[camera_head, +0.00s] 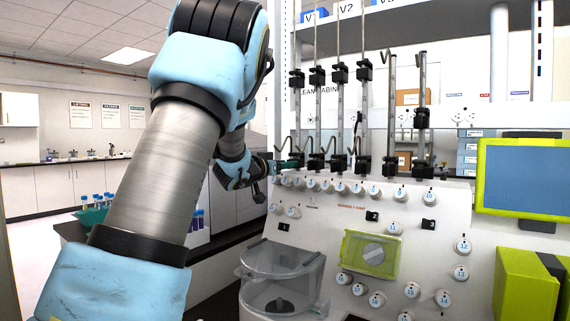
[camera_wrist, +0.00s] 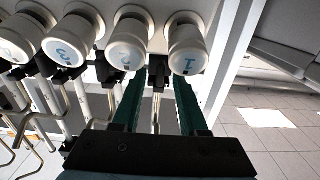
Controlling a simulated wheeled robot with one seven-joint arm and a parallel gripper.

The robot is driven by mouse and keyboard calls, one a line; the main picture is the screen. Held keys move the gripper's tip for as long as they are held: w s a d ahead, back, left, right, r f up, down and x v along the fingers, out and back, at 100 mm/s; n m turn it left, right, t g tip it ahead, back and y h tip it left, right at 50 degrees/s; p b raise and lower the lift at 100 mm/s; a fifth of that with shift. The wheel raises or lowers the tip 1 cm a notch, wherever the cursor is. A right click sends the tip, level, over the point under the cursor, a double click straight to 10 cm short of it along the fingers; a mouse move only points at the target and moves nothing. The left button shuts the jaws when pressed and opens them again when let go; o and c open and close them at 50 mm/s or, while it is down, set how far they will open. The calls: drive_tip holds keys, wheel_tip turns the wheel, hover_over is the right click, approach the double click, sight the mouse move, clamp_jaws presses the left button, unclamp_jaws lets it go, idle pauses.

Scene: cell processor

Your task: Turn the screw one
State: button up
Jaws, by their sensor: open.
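Screw one (camera_wrist: 186,52) is a white round knob marked 1, at the right end of a row of numbered knobs in the wrist view. In the head view it appears at the left end of the upper row (camera_head: 287,181), partly near my gripper. My gripper (camera_wrist: 166,74) has dark green fingers, spread apart with nothing held between them. The fingertips are close to screw one, slightly to its left in the wrist view. I cannot tell whether they touch it. In the head view my gripper (camera_head: 286,164) is at the panel's upper left edge.
The knob marked 2 (camera_wrist: 127,50) and the knob marked 3 (camera_wrist: 71,47) sit close beside screw one. Vertical rods with black clamps (camera_head: 340,75) and bent tubes stand behind the row. A clear container (camera_head: 283,262) and a lime-framed monitor (camera_head: 522,178) are on the machine.

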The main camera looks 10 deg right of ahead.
drive_tip(key=shift+c, duration=0.2)
clamp_jaws()
idle(0.4)
